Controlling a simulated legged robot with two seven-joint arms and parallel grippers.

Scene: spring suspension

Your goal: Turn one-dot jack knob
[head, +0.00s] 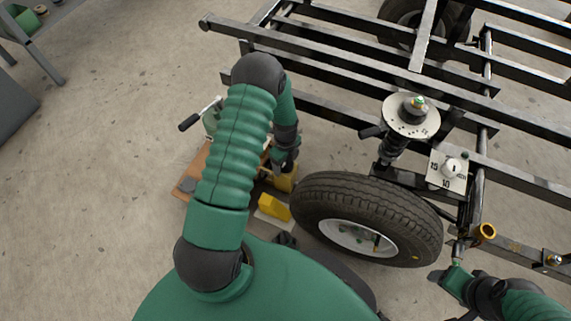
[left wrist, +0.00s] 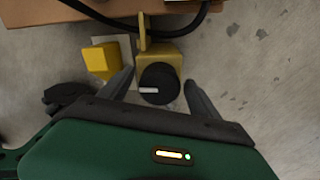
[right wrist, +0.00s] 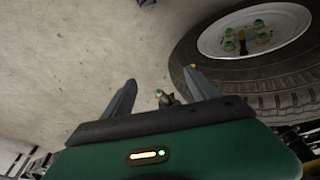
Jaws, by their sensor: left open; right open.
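A black round knob (left wrist: 158,84) with a white pointer line sits on a yellow block (left wrist: 160,57) in the left wrist view. The pointer lies nearly level. No dot marking can be made out on it. My left gripper (left wrist: 160,88) is open, with one finger on each side of the knob; I cannot tell whether they touch it. In the head view my left gripper (head: 284,160) is by the yellow block (head: 286,181), partly hidden by my arm. My right gripper (right wrist: 152,90) is open and empty, pointing at the floor beside the wheel.
A second yellow block (head: 273,207) is beside the knob. A dial plate (head: 448,171) and a round disc (head: 411,117) are on the frame. A black cable (left wrist: 130,24) runs past the knob's block.

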